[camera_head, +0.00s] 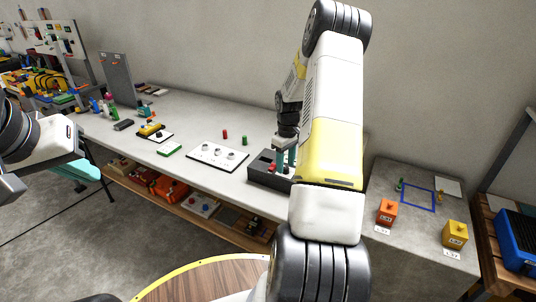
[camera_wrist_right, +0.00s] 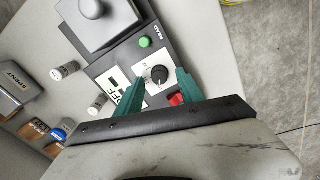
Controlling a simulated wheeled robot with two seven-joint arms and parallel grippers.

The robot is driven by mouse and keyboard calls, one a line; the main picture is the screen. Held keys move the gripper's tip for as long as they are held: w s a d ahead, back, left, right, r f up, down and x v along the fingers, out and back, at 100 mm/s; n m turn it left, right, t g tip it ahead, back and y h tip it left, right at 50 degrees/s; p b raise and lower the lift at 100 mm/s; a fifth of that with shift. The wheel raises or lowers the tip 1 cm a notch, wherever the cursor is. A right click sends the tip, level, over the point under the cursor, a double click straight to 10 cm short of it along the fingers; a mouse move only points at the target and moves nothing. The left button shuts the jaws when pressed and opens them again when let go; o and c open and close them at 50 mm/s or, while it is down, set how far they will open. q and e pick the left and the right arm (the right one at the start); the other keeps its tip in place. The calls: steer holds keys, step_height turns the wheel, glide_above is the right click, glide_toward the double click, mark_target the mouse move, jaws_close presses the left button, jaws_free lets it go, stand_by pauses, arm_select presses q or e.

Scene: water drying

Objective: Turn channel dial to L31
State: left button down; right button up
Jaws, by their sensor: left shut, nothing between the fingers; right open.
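The channel dial (camera_wrist_right: 158,74) is a round black knob with a white pointer mark on a white plate of a dark control box (camera_head: 262,170). My right gripper (camera_wrist_right: 160,77) is open, its two green fingers on either side of the dial; whether they touch it I cannot tell. In the head view the right gripper (camera_head: 284,165) reaches down over the box, and my arm partly hides it. A label (camera_wrist_right: 121,90) with large "OFF" letters is beside the dial, partly behind a finger. My left gripper (camera_head: 80,171) is at the left edge, shut and empty, away from the box.
A red switch (camera_wrist_right: 177,99) and a green button (camera_wrist_right: 145,43) sit close to the dial. A white panel with knobs (camera_head: 217,155) lies left of the box on the long table (camera_head: 205,120). Orange (camera_head: 386,212) and yellow (camera_head: 455,234) blocks stand at right.

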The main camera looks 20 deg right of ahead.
steer(key=shift+f, duration=0.5)
jaws_close()
steer(key=shift+m, duration=0.4)
steer(key=m, duration=0.5)
steer(key=shift+m, duration=0.3)
steer(key=m, duration=0.5)
steer(key=shift+d, duration=0.1)
steer(key=shift+m, duration=0.3)
